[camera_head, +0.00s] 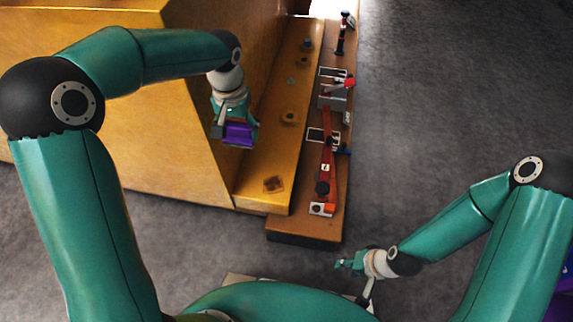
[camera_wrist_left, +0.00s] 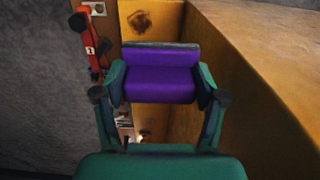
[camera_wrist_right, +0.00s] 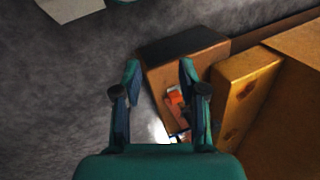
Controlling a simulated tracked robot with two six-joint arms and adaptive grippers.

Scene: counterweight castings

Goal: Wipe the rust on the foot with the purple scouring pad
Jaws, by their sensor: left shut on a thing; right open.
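The purple scouring pad (camera_head: 240,134) is held in my left gripper (camera_head: 236,128), which is shut on it. In the left wrist view the pad (camera_wrist_left: 160,75) spans between the two fingers, with a dark grey layer along its far edge. The foot (camera_head: 262,190) is the long, low yellow ledge along the casting. A dark brown rust patch (camera_head: 274,184) lies near its front end and also shows in the left wrist view (camera_wrist_left: 140,21), beyond the pad. The pad is above the foot, apart from the patch. My right gripper (camera_head: 350,264) is open and empty, low at the right.
The large yellow casting (camera_head: 180,130) rises left of the foot. A brown board (camera_head: 300,229) beside the foot bears a red tool (camera_head: 327,165), a grey block (camera_head: 331,97) and other small items. Bolt-like bosses stand on the foot.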

